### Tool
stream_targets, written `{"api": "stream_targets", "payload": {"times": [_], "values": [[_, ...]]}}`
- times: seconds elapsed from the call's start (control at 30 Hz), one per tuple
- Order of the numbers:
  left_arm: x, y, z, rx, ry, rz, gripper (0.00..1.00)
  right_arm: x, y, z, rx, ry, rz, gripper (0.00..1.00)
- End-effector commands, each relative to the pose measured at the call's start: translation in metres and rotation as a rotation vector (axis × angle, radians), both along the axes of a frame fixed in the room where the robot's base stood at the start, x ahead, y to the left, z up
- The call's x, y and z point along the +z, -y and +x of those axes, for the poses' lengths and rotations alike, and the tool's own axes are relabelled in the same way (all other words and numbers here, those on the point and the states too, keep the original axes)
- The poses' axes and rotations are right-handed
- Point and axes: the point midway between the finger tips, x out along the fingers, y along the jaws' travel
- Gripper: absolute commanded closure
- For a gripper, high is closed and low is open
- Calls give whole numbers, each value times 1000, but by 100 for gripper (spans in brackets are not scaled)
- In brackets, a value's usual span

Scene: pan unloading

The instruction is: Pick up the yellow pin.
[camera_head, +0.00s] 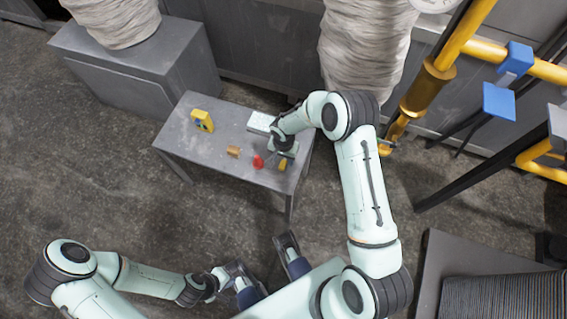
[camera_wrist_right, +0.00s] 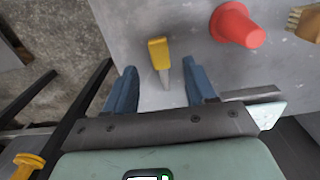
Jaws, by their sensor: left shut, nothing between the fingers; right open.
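The yellow pin (camera_head: 283,164) is on the grey table near its front right edge. In the right wrist view the yellow pin (camera_wrist_right: 158,52) shows a yellow handle and a thin metal shaft that points back between my fingers. My right gripper (camera_wrist_right: 160,74) is open with its blue fingers apart on either side of the shaft. It is not closed on the pin. In the head view my right gripper (camera_head: 283,154) is over the table right at the pin, partly hiding it. My left gripper (camera_head: 222,277) is shut and empty, low in front of the table.
A red cone (camera_head: 258,161) stands just left of the pin, and a tan brush-like piece (camera_head: 233,151) lies farther left. A yellow block (camera_head: 202,121) stands at the back left of the table (camera_head: 190,150). A pale tray (camera_head: 261,122) lies behind, partly beside my right arm.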

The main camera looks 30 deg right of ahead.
Motion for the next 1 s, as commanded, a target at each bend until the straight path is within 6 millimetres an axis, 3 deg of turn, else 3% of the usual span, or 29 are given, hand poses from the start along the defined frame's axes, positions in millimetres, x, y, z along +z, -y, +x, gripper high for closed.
{"api": "stream_targets", "payload": {"times": [0.2,0.5,0.67,1.0], "values": [[-5,0,2,1,6,1,100,-32,2,2,0,-3,1,45],[-5,0,2,1,7,1,100,-36,2,2,-1,-1,1,45],[-5,0,2,1,7,1,100,-35,2,2,-1,-1,0,97],[-5,0,2,2,7,2,100,-34,2,2,0,-1,1,100]]}}
